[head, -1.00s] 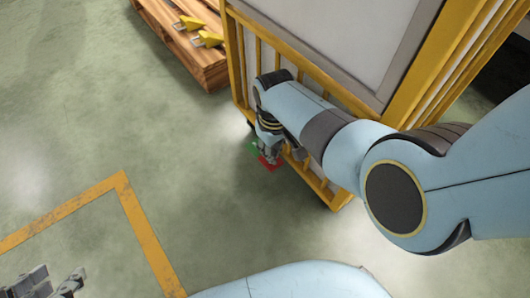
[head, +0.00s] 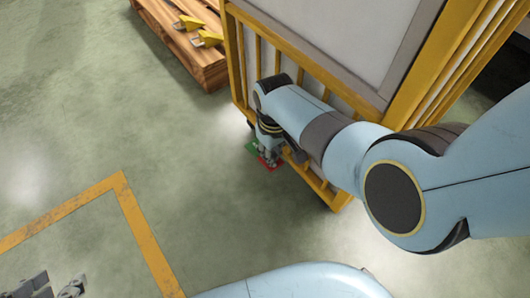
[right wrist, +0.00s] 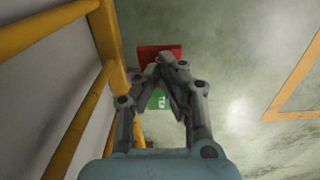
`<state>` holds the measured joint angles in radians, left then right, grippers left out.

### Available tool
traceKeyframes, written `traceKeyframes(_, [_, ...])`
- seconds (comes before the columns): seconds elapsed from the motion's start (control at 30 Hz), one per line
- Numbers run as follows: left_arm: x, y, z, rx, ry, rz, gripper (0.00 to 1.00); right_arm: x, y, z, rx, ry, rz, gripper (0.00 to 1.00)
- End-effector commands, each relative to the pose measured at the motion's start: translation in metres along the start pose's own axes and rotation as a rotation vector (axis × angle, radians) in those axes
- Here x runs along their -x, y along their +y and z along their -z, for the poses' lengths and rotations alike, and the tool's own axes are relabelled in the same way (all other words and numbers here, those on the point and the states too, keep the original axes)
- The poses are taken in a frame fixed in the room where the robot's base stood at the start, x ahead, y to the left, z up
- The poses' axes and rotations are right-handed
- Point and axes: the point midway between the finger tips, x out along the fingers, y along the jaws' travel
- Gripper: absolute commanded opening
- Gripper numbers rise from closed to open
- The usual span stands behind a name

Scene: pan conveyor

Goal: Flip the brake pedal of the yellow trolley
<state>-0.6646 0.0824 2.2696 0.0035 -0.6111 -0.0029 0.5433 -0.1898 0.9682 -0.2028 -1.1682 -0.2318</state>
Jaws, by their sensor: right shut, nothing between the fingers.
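The yellow trolley (head: 237,72) stands at the upper middle of the head view, with a yellow barred frame around pale panels. Its brake pedal sits low beside the frame and has a red part (head: 271,167) and a green part (head: 251,147). In the right wrist view the red part (right wrist: 150,50) is beyond the fingertips, and the lettered green part (right wrist: 160,101) shows between the fingers. My right gripper (right wrist: 163,66) is shut and empty, over the pedal; contact is unclear. My left gripper (head: 55,288) is open and empty at the bottom left, partly cut off.
A wooden pallet (head: 190,50) with yellow fork-like parts (head: 205,38) lies at the top left. A yellow floor line (head: 145,230) bends at the lower left. The green floor between the line and the trolley is clear.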

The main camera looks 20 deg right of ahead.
Motion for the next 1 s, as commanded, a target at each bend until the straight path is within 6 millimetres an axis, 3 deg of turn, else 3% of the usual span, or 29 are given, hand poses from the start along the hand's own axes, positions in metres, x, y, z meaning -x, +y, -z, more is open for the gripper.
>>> traceKeyframes(1.0, [-0.007,0.001,-0.01,0.0,-0.014,-0.001,0.4,-0.015,0.0,0.0,0.0,0.0,0.0,0.0])
